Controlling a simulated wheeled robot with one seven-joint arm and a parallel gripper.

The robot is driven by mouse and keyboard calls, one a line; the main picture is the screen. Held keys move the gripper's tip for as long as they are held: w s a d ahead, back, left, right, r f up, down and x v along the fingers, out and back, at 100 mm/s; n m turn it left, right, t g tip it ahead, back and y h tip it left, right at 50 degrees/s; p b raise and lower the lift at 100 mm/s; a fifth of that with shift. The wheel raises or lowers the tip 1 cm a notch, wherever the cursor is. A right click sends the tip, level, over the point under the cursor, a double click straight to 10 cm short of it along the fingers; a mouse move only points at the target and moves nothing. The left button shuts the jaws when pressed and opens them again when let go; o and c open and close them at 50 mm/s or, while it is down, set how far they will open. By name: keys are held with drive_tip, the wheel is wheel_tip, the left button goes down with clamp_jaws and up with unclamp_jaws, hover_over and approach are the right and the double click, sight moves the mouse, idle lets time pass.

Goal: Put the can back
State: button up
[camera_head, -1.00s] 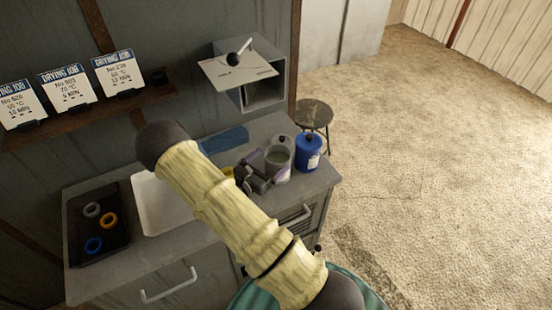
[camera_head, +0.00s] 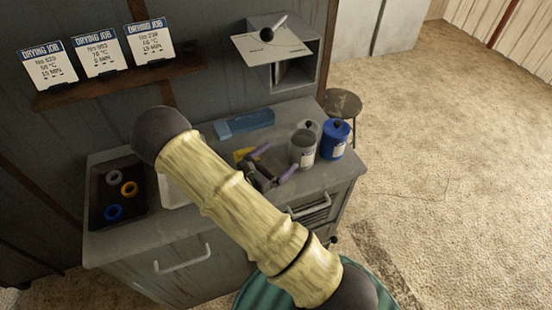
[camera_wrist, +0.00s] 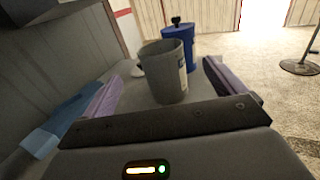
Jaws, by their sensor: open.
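A grey can (camera_head: 302,150) with a pale label stands upright on the grey bench top. A blue can (camera_head: 335,140) with a dark knob stands close to its right. My gripper (camera_head: 281,157) is open, its purple fingers just left of and in front of the grey can. In the wrist view, the grey can (camera_wrist: 170,75) appears upright between the spread fingers, beyond the palm, with nothing held. The blue can (camera_wrist: 182,37) is behind it there.
A dark tray (camera_head: 138,211) holds grey, yellow and blue rings. A pale tray (camera_head: 170,193) is mostly behind my arm. A blue object (camera_head: 244,124) lies by the wall, beneath a grey wall box (camera_head: 262,62) with a lever. A round stool (camera_head: 343,102) stands right of the bench.

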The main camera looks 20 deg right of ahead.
drive_tip(key=s+d+r+m+g+y, duration=0.25)
drive_tip(key=s+m+g+y, duration=0.45)
drive_tip(key=s+m+g, duration=0.45)
drive_tip(key=s+a+r+m+t+y, duration=0.2)
drive_tip(key=a+r+m+t+y, duration=0.4)
drive_tip(key=m+y, duration=0.3)
drive_tip(key=shift+a+r+m+t, duration=0.35)
drive_tip(key=shift+a+r+m, duration=0.1)
drive_tip(key=shift+r+m, duration=0.6)
drive_tip(key=shift+s+f, duration=0.1)
drive_tip(key=shift+f, duration=0.05)
